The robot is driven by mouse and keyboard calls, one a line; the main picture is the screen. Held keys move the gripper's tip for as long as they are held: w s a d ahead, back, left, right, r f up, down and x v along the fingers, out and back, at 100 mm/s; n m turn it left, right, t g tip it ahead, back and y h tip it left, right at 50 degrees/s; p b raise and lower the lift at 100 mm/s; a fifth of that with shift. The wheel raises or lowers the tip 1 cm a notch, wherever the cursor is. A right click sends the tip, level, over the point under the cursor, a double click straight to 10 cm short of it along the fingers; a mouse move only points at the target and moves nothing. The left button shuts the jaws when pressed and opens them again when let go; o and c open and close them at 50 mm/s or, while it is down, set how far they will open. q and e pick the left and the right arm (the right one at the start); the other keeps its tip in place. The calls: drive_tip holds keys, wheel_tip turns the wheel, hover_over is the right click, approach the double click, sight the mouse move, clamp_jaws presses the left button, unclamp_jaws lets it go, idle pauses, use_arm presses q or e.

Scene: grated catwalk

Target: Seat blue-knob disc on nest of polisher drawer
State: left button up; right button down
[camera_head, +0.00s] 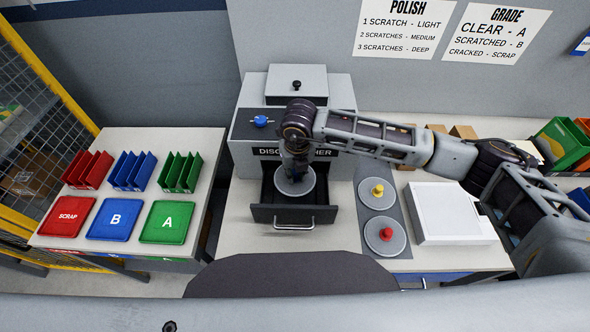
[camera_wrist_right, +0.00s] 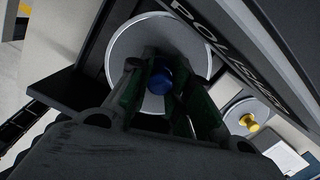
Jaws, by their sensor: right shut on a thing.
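The grey disc (camera_head: 308,186) with the blue knob lies in or just above the open dark drawer (camera_head: 292,214) of the grey polisher (camera_head: 340,95). Its blue knob (camera_wrist_right: 160,81) shows between the fingers in the right wrist view. My right gripper (camera_head: 295,172) points down over the drawer and is shut on the blue-knob disc. The disc looks level. The nest is hidden under it, so I cannot tell whether the disc touches it. My left gripper is not in view.
Discs with a yellow knob (camera_head: 377,191) and a red knob (camera_head: 386,235) rest on a grey strip right of the drawer. A white case (camera_head: 450,213) stands beyond them. Red, blue and green trays (camera_head: 115,219) and racks fill the left table. A blue dial (camera_head: 261,121) is on the polisher.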

sight(295, 178)
drive_tip(key=shift+f+b, duration=0.65)
drive_tip(key=shift+f, duration=1.4)
drive_tip(key=shift+b, duration=0.7)
idle(0.8)
drive_tip(key=shift+f+b, duration=0.35)
drive_tip(key=shift+f, duration=0.05)
idle(0.4)
drive_tip(key=c, duration=0.8)
unclamp_jaws()
drive_tip(key=shift+r, duration=0.2)
drive_tip(key=shift+r+p, duration=1.45)
drive_tip(key=shift+r, duration=2.4)
drive_tip(key=shift+s, duration=0.1)
